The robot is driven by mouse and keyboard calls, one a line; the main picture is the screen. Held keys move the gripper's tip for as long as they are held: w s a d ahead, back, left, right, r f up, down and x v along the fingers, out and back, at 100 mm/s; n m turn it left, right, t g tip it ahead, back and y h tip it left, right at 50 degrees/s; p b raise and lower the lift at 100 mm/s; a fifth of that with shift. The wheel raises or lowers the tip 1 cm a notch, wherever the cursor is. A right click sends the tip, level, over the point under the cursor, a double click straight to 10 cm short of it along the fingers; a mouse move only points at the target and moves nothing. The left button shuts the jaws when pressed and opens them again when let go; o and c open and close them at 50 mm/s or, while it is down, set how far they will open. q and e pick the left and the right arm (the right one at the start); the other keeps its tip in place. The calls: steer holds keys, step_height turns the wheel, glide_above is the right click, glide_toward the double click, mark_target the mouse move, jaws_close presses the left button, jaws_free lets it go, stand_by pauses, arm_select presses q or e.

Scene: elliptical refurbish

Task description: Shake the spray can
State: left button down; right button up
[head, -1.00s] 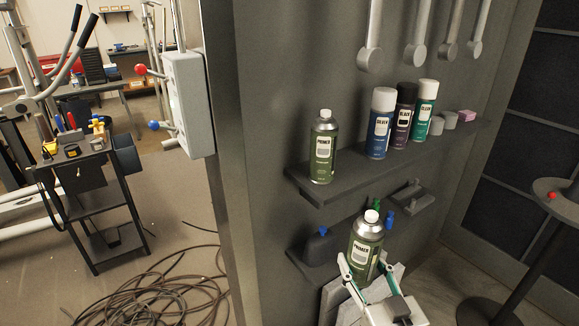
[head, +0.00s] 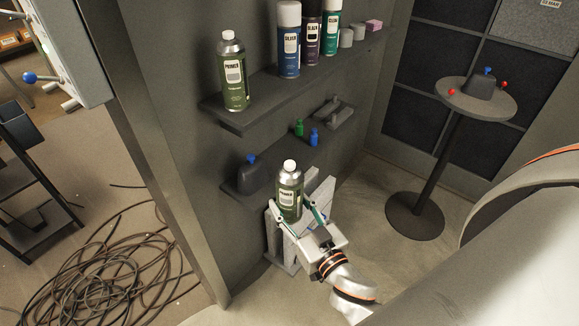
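A green PRIMER spray can (head: 289,193) with a white cap stands upright in my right gripper (head: 297,210), whose fingers close around its lower body. It is in the lower middle of the head view, in front of the shelf wall. The fingers and gripper hide its base. A second green PRIMER can (head: 232,75) stands on the upper shelf at the left. My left gripper is not in view.
The upper shelf (head: 262,103) also holds blue, black and teal spray cans. A lower shelf carries a dark container (head: 251,174) with a blue cap. A round pedestal table (head: 476,98) stands right. A hose (head: 110,270) lies coiled on the floor at left.

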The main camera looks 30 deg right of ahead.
mark_target(290, 178)
step_height(290, 178, up, 9)
steer(key=shift+r, duration=0.1)
steer(key=shift+f, duration=4.65)
steer(key=shift+r, duration=4.65)
